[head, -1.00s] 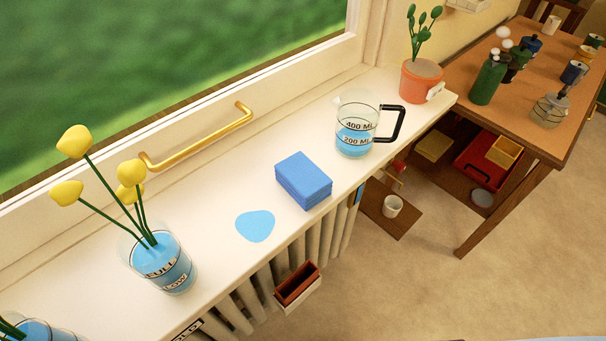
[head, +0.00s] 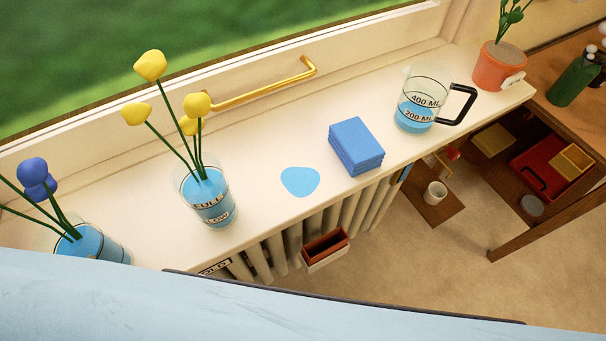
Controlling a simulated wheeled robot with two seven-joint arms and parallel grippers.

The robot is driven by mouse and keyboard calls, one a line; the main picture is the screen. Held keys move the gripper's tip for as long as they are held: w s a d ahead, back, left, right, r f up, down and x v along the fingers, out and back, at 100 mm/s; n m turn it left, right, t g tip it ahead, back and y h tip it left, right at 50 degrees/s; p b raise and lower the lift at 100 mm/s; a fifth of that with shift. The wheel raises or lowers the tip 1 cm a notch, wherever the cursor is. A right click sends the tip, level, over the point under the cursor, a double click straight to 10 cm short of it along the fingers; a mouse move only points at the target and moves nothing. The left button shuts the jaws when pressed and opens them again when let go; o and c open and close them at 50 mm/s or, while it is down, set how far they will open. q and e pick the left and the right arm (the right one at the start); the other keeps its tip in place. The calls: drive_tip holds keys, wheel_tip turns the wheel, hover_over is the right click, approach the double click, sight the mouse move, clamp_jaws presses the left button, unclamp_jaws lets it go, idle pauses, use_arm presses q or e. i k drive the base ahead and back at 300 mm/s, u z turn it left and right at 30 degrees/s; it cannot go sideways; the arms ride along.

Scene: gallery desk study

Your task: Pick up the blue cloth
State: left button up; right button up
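The blue cloth (head: 356,146) lies folded in a thick stack on the white window sill (head: 262,163), in the middle of the head view. It sits between a light-blue puddle-like patch (head: 300,181) on its left and a measuring jug (head: 416,106) with blue liquid and a black handle on its right. Neither of my grippers shows in the head view, and nothing touches the cloth.
A glass with yellow flowers (head: 207,199) and one with blue flowers (head: 92,246) stand left on the sill. A potted plant (head: 498,66) stands at the right end. A gold window handle (head: 262,88) is behind. A radiator is below.

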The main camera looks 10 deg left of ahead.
sight(359, 152)
drive_tip(key=k, duration=1.1)
drive_tip(key=u, duration=0.9)
drive_tip(key=i, duration=0.8)
drive_tip(key=z, duration=0.4)
